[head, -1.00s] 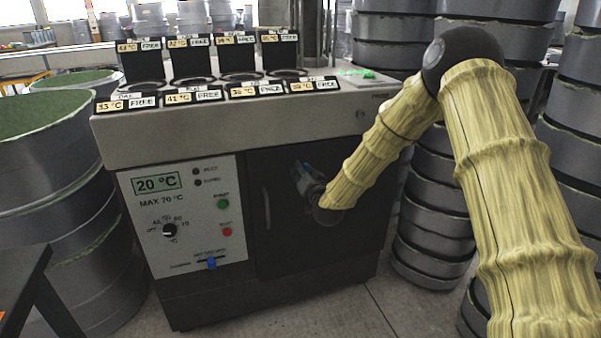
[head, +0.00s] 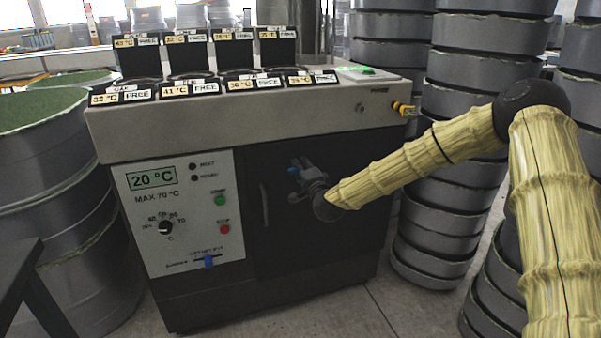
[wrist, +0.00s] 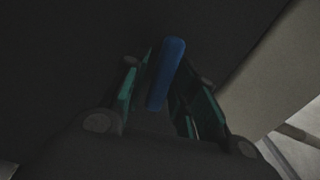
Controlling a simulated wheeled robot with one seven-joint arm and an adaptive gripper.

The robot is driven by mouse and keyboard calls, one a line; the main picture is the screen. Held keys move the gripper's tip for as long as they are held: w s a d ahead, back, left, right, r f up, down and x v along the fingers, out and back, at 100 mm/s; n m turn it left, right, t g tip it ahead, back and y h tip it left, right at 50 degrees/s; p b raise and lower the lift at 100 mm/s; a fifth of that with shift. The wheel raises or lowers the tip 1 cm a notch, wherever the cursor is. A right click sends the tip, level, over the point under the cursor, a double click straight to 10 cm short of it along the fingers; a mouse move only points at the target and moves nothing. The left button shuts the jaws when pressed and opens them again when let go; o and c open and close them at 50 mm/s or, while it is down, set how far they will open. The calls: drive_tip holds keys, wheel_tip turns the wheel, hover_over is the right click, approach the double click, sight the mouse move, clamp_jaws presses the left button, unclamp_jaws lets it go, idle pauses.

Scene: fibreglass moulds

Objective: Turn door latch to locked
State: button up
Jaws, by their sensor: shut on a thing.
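The door latch is a blue bar (wrist: 166,75) on the dark door. In the wrist view it stands between my fingers, leaning a little right at its top. In the head view only a small blue part (head: 293,170) shows beside my fingers. My gripper (head: 299,181) is at the upper middle of the dark cabinet door (head: 345,165). It is shut on the blue latch, with teal finger pads on both sides in the wrist view. The latch base and any lock marks are hidden.
A control panel (head: 180,222) with a dial, buttons and a blue slider (head: 208,262) is left of the door. A yellow-black knob (head: 403,108) sticks out at the cabinet's upper right. Stacked grey moulds (head: 436,205) stand close on the right.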

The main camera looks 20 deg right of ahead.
drive_tip(key=shift+d+f+m+b, duration=0.1)
drive_tip(key=shift+m+b, duration=0.25)
drive_tip(key=shift+m, duration=0.45)
drive_tip(key=o, duration=0.8)
drive_tip(key=s, duration=1.2)
drive_tip(key=shift+d, duration=0.15)
